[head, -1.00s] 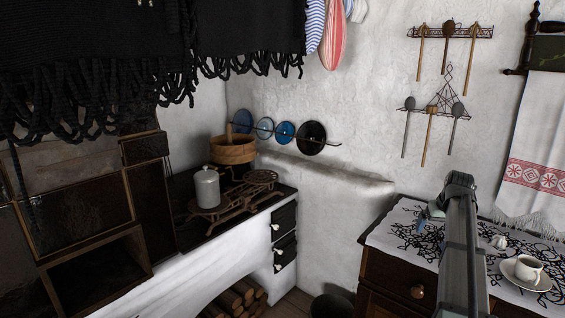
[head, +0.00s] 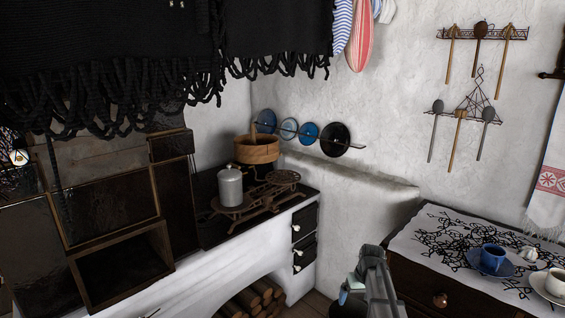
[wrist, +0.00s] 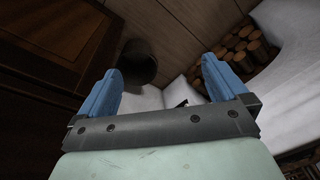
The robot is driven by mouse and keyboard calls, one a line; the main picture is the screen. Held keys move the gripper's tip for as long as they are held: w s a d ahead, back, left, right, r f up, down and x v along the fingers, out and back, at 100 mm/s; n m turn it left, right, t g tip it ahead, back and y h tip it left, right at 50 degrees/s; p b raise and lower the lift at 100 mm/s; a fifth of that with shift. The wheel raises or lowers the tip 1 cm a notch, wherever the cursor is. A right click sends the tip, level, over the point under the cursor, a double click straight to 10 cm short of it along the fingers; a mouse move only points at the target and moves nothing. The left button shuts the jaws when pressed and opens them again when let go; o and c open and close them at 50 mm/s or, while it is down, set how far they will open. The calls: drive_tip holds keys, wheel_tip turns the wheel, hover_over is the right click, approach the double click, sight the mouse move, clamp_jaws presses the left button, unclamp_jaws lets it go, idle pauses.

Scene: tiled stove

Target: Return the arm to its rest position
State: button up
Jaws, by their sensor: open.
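My gripper (wrist: 165,85) is open and empty in the wrist view. Its two blue fingers stand wide apart, with the floor and a white wall behind them. In the head view my gripper (head: 346,292) shows as a small bluish part at the lower middle, left of my grey arm. It is in front of the dresser's left side and clear of the dresser top. The arm's lower part is cut off by the bottom edge.
The dresser (head: 420,272) at right bears a patterned cloth, a blue cup (head: 492,258) and a white cup (head: 556,282). The stove (head: 310,225) at left bears a metal canister (head: 230,187) and a scale. A dark bucket (wrist: 139,62) and firewood (wrist: 228,52) lie below.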

drive_tip(key=s+a+f+g, duration=0.2)
drive_tip(key=s+a+f, duration=0.1)
drive_tip(key=s+f, duration=0.8)
drive_tip(key=s+a+f+g, duration=0.2)
drive_tip(key=s+a+f, duration=0.1)
drive_tip(key=s+f, duration=0.75)
drive_tip(key=s+a+f+g, duration=0.1)
drive_tip(key=s+f, duration=0.2)
drive_tip(key=s, duration=0.6)
drive_tip(key=s+f+g, duration=0.1)
drive_tip(key=s+f, duration=0.3)
drive_tip(key=s, duration=0.6)
drive_tip(key=s+a+f+m+g, duration=0.1)
drive_tip(key=s+f, duration=0.2)
drive_tip(key=s, duration=0.6)
drive_tip(key=shift+s+a+f+g+h, duration=0.2)
drive_tip(key=shift+s+a+g+h, duration=0.1)
drive_tip(key=shift+g+h, duration=0.1)
